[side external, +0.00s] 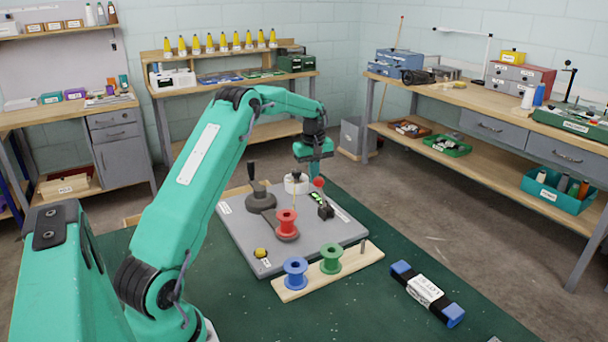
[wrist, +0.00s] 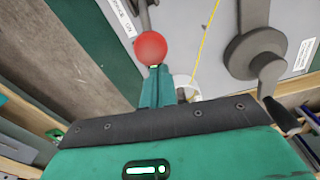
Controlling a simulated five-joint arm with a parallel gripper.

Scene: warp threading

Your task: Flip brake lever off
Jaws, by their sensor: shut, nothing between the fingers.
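The brake lever has a red ball knob (side external: 319,183) on a thin stalk. It rises from a small dark base (side external: 326,211) near the right side of the grey board (side external: 350,234). My gripper (side external: 315,176) is shut and empty, pointing down close by the red knob. In the wrist view the red knob (wrist: 150,47) sits just past the tips of my shut teal fingers (wrist: 157,73). I cannot tell whether they touch. The lever's stalk runs up from the knob to the top edge there. A green-lit marking (side external: 315,197) lies beside the lever base.
Blue (side external: 296,271) and green (side external: 331,258) spools stand on a wooden strip in front. A thin yellow thread (wrist: 206,45) crosses the wrist view.

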